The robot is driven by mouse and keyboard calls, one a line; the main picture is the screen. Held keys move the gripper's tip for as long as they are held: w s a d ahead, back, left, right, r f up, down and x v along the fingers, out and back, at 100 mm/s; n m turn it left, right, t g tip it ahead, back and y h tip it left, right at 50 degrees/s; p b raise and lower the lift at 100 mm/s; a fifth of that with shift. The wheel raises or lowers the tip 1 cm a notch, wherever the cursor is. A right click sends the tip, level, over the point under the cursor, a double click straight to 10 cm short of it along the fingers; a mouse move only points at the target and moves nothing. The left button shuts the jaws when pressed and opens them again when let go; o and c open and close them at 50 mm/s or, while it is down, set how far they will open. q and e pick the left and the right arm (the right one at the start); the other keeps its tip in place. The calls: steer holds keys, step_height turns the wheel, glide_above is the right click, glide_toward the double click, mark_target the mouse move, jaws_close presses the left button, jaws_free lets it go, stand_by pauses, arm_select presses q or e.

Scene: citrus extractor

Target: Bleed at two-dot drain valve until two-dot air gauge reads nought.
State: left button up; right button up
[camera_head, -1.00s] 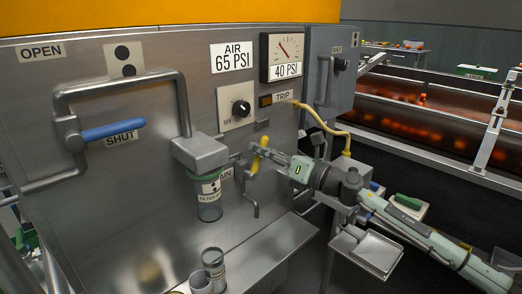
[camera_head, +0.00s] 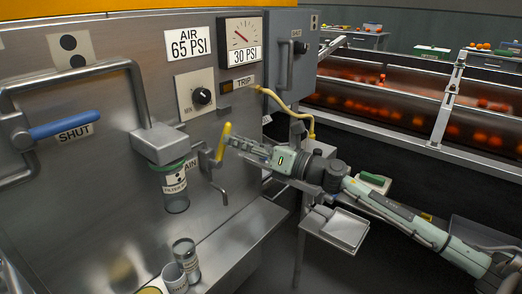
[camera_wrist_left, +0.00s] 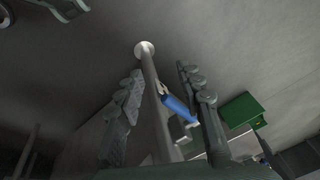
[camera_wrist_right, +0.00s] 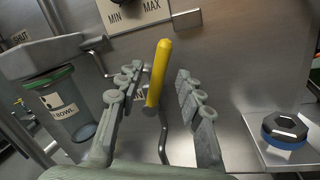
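The yellow drain valve handle (camera_head: 223,143) stands nearly upright below the trip label, beside a partly hidden drain label. My right gripper (camera_head: 236,143) is at its right side. In the right wrist view the yellow handle (camera_wrist_right: 158,75) shows between the spread fingers, with gaps at both sides; contact is unclear. The air gauge (camera_head: 240,40) has a red needle and a 30 PSI plate below it. A two-dot plate (camera_head: 70,50) is at upper left. My left gripper (camera_wrist_left: 165,85) is open, with a pole and a blue-handled object showing beyond its fingers.
The filter bowl (camera_head: 174,188) hangs left of the drain handle. A blue shut-off lever (camera_head: 65,125) lies by the SHUT label. Cups (camera_head: 186,258) stand on the ledge below. A yellow hose (camera_head: 290,108) and grey box (camera_head: 292,50) are to the right.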

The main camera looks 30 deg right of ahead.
steer(key=v, duration=0.7)
steer(key=shift+s+d, duration=0.15)
steer(key=shift+s, duration=0.15)
steer(key=s+d+f+m+g+h, duration=0.1)
steer(key=s+d+f+m+h, duration=0.2)
steer(key=f+m, duration=0.45)
steer(key=d+f+m+g+h, duration=0.1)
steer(key=d+f+m+h, duration=0.1)
steer(key=f+m+h, duration=0.6)
steer(key=s+d+f+m+g+h, duration=0.1)
steer(key=s+d+f+m+h, duration=0.15)
steer(key=f+m, duration=0.6)
steer(key=s+a+f+m+g+y, duration=0.1)
steer(key=s+a+f+m+g, duration=0.4)
steer(key=s+f, duration=0.3)
steer(key=s+a+f+m+g+y, duration=0.1)
steer(key=s+a+f+m+g, duration=0.4)
steer(key=s+a+f, duration=0.3)
steer(key=s+f+m, duration=0.1)
steer(key=s, duration=0.2)
steer(key=shift+f+y, duration=0.15)
steer(key=shift+y, duration=0.2)
